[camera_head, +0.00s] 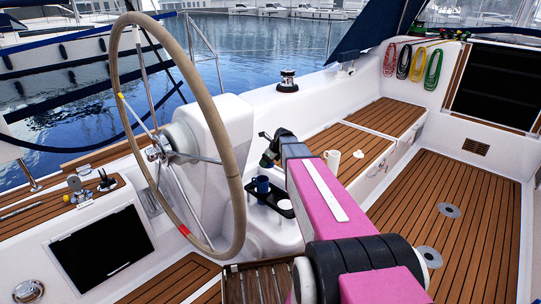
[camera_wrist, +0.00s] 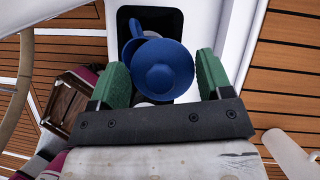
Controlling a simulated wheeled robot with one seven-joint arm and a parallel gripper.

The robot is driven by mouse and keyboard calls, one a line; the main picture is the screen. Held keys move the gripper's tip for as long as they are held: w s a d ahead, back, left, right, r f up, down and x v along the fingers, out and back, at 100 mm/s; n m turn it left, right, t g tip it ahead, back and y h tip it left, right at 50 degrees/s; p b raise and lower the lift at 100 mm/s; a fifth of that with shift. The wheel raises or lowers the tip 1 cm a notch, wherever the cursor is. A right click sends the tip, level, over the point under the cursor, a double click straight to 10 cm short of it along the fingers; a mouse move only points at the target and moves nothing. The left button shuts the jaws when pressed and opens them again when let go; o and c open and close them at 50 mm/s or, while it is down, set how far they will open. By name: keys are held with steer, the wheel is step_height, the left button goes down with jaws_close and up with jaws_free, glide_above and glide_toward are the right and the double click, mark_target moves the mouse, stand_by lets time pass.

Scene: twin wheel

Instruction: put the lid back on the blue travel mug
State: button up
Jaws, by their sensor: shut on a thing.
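My gripper (camera_wrist: 163,72) has green fingers on either side of a round, dished blue piece (camera_wrist: 164,72), which looks like the lid. The fingers touch it at its left and right edges. A blue mug (camera_wrist: 165,23) shows behind it, partly covered, on a black tray in the wrist view. In the head view the blue mug (camera_head: 262,185) stands on the black tray (camera_head: 272,202) beside the steering pedestal. My gripper (camera_head: 268,150) is just above the mug there. The held piece is hard to make out in the head view.
A white mug (camera_head: 332,160) and a small pale round thing (camera_head: 358,154) stand on the wooden bench to the right. The large steering wheel (camera_head: 230,160) rises left of the tray. Deck floor (camera_head: 460,220) is clear at the right.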

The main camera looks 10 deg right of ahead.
steer(key=s+a+f, duration=0.2)
steer(key=a+f, duration=0.1)
steer(key=f, duration=0.3)
steer(key=shift+s+n, duration=0.15)
steer(key=shift+n, duration=0.15)
stand_by(0.5)
steer(key=shift+f, duration=0.2)
stand_by(1.9)
steer(key=o, duration=0.9)
steer(key=shift+o, duration=0.2)
step_height(320, 180, up, 7)
stand_by(0.8)
steer(key=shift+c, duration=0.3)
